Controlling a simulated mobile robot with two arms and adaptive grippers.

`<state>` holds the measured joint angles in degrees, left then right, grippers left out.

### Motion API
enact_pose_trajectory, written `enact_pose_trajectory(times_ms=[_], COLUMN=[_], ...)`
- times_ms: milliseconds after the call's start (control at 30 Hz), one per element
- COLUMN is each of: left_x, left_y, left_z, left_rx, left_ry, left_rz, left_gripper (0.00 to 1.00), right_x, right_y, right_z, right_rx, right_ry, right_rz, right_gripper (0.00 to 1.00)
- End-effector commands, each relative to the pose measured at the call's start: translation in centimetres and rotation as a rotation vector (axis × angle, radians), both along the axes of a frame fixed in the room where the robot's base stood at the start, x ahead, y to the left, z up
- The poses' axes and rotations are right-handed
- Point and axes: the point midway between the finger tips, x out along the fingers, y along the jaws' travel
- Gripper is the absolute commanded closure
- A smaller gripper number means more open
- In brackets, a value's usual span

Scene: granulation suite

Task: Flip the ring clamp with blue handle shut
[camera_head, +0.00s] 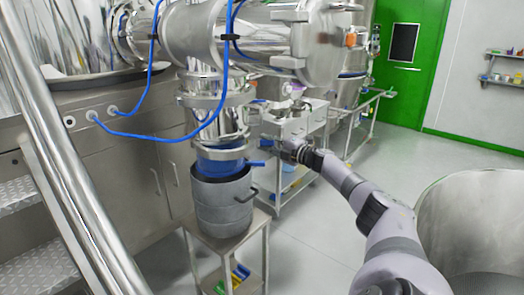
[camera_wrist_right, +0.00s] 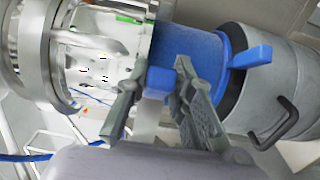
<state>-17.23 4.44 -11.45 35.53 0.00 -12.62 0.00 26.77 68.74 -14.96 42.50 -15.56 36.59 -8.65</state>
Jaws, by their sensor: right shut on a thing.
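The ring clamp (camera_head: 221,154) is a metal band around the bottom of the shiny outlet, just above the blue sleeve (camera_head: 220,168). A blue tab (camera_head: 256,163) sticks out to the right below it. My right gripper (camera_head: 279,147) reaches in from the right beside the clamp. In the right wrist view, its fingers (camera_wrist_right: 157,92) are shut on a small blue handle (camera_wrist_right: 157,83) in front of the blue sleeve (camera_wrist_right: 192,58). A longer blue tab (camera_wrist_right: 250,57) projects near the pail rim, apart from the fingers. The clamp band is largely hidden there. My left gripper is out of view.
A grey pail (camera_head: 222,207) stands under the sleeve on a metal stand (camera_head: 236,246). A steel cart (camera_head: 293,122) stands behind my right gripper. A handrail (camera_head: 68,165) crosses the left. The floor right of the stand is clear near my arm.

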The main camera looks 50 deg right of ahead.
Motion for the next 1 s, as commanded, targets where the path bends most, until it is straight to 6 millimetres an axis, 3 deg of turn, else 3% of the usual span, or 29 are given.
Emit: enact_pose_trajectory(times_ms=[433, 467, 500, 700, 1000], left_x=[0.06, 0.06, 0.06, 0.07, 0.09], left_y=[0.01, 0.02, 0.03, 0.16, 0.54], left_z=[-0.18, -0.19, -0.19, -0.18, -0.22], left_rx=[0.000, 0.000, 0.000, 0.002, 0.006], left_ry=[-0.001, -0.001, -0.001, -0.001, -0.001], left_rz=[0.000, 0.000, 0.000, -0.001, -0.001], left_gripper=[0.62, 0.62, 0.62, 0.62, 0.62], right_x=[-0.06, -0.06, -0.06, -0.05, -0.05], right_y=[-0.20, -0.20, -0.20, -0.16, -0.11], right_z=[0.42, 0.42, 0.42, 0.27, 0.08], right_rx=[0.004, 0.004, 0.003, 0.002, 0.001], right_ry=[-0.007, -0.007, -0.007, -0.004, -0.001], right_rz=[0.002, 0.002, 0.002, 0.003, 0.004], right_gripper=[1.00, 0.77, 0.74, 0.61, 0.60])
